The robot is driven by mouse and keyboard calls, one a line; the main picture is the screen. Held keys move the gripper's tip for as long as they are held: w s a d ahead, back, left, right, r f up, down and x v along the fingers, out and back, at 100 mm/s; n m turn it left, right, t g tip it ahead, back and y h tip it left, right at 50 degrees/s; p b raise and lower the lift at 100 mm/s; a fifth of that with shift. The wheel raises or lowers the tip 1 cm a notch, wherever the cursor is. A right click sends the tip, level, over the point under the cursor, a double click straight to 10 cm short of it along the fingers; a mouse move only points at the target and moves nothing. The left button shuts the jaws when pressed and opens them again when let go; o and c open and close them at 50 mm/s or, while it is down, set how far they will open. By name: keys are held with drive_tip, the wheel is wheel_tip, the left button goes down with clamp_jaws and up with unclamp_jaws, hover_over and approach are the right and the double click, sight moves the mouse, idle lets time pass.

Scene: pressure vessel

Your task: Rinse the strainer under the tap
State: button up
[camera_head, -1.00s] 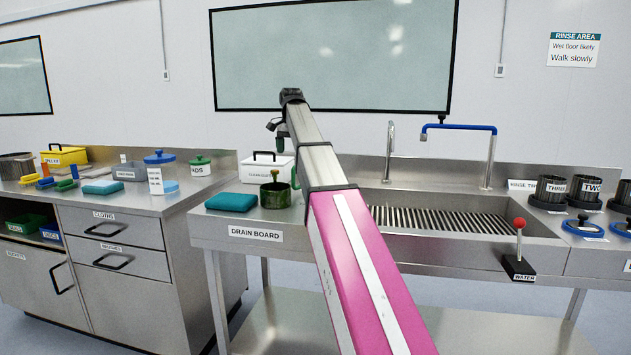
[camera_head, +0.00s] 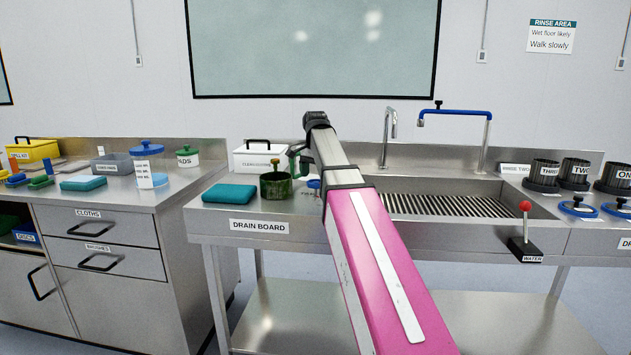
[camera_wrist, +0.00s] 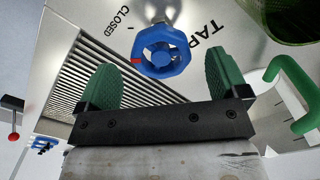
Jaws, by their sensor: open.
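The green mesh strainer (camera_head: 276,186) stands on the drain board (camera_head: 225,213), with a brass-coloured knob showing above it. Its green side handle (camera_wrist: 290,95) and part of its mesh body show at the right of the wrist view. My gripper (camera_wrist: 160,75) is open and empty, its two green fingers on either side of a blue valve wheel (camera_wrist: 162,52), with gaps visible. The wheel also shows below my gripper in the head view (camera_head: 314,184). "TAP" and "CLOSED" are printed beside it; its red mark is on the "CLOSED" side. The gooseneck spout (camera_head: 388,125) shows no visible water.
The sink's slatted grating (camera_head: 450,205) lies right of my arm. A blue-topped pipe (camera_head: 460,112) and a red-knobbed water lever (camera_head: 524,230) are farther right. A teal cloth (camera_head: 229,193) and a white box (camera_head: 262,157) stand near the strainer.

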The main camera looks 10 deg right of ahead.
sight(315, 181)
drive_tip(key=shift+f, duration=1.15)
drive_tip(key=shift+c, duration=0.2)
drive_tip(key=c, duration=0.9)
drive_tip(key=shift+n, duration=1.7)
drive_tip(key=o, duration=0.9)
drive_tip(key=shift+o, duration=0.2)
drive_tip(key=shift+r, duration=0.1)
wheel_tip(315, 181, up, 11)
